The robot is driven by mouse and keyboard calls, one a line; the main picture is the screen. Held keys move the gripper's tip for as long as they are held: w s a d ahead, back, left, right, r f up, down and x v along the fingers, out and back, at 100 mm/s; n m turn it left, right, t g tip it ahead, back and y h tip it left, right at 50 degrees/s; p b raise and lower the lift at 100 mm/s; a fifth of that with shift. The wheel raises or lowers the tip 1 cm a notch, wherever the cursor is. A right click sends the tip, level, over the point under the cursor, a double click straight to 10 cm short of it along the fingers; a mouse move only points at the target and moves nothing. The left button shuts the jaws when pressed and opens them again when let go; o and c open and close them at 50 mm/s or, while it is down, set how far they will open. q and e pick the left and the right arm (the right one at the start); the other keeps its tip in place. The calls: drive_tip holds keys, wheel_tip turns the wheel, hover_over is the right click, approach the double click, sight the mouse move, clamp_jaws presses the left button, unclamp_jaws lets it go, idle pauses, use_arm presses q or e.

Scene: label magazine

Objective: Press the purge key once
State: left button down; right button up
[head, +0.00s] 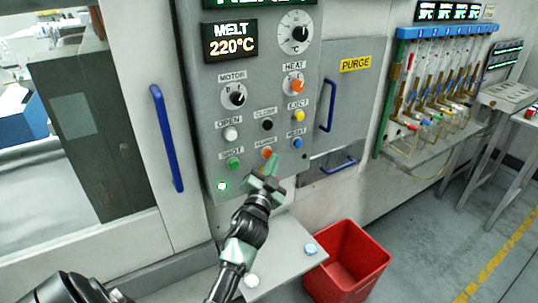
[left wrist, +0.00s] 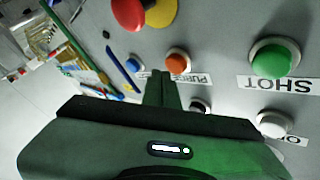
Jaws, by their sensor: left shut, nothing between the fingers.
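The orange purge key (head: 266,153) sits in the lower row of the grey control panel, between the green shot key (head: 234,164) and the blue reset key (head: 297,143). My left gripper (head: 273,162) is shut and empty, its fingertips in front of the panel just below and right of the purge key. In the left wrist view the purge key (left wrist: 178,61) appears with its upside-down label, and the shut fingertips (left wrist: 160,76) overlap the picture just left of it. I cannot tell whether they touch the panel. My right gripper is not in view.
Nearby are the white open key (head: 231,133), black close key (head: 267,125) and yellow eject key (head: 299,116). A red mushroom button (left wrist: 128,12) on yellow shows in the wrist view. A shelf (head: 290,262) and red bin (head: 350,262) stand below.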

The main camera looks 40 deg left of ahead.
use_arm(q)
drive_tip(key=shift+w+a, duration=0.25)
drive_tip(key=shift+a, duration=0.35)
idle(0.7)
drive_tip(key=shift+d, duration=0.1)
idle(0.4)
drive_tip(key=shift+s+d, duration=0.35)
drive_tip(key=shift+d, duration=0.35)
drive_tip(key=shift+s+d, duration=0.3)
drive_tip(key=shift+d, duration=0.45)
drive_tip(key=shift+s+d, duration=0.35)
drive_tip(key=shift+d, duration=0.45)
drive_tip(key=shift+s+d, duration=0.3)
drive_tip(key=shift+d, duration=0.45)
drive_tip(key=shift+f, duration=0.1)
